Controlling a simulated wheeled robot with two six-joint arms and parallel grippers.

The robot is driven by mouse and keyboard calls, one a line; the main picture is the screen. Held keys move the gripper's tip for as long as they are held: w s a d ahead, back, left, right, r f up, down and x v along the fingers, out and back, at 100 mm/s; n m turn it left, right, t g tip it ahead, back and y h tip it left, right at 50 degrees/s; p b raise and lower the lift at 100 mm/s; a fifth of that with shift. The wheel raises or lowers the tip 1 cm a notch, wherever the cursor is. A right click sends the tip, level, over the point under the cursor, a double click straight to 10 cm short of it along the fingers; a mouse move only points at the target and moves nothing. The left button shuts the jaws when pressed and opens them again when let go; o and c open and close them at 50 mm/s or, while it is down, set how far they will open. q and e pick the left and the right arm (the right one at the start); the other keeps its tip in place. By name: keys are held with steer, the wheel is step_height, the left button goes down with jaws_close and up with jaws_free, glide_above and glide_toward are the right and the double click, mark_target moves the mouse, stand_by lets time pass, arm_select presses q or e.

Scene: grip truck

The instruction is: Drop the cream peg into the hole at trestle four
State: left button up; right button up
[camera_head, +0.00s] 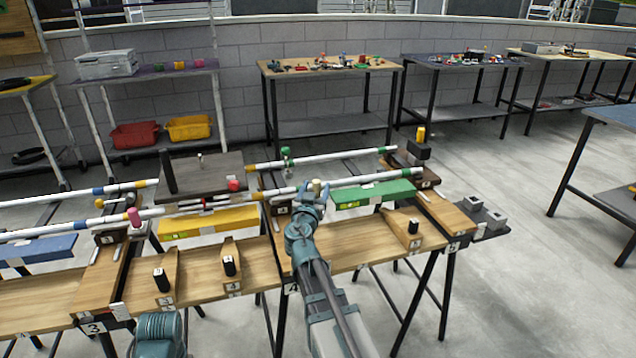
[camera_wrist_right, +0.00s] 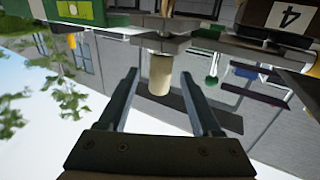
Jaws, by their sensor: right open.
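The cream peg (camera_wrist_right: 160,74) shows in the right wrist view, between the fingers of my right gripper (camera_wrist_right: 160,80). The fingers are open, with a gap visible on each side of the peg. The peg's far end meets a grey fitting (camera_wrist_right: 163,43). In the head view my right gripper (camera_head: 313,190) is by the pipe near trestle four, and I cannot pick out the peg there. A number 4 label (camera_head: 292,288) marks the trestle's front edge; a 4 plate (camera_wrist_right: 283,16) shows in the wrist view. I cannot see the hole. My left gripper's jaws are not in view.
White banded pipes (camera_head: 377,180) run across the trestles. A green block (camera_head: 372,194) lies right of my right gripper and a yellow block (camera_head: 208,222) left of it. Black-topped uprights (camera_head: 229,265) stand on the wooden boards. A yellow peg (camera_head: 421,134) stands far right.

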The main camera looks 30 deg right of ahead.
steer(key=v, duration=0.9)
steer(key=shift+a, duration=0.1)
stand_by(0.4)
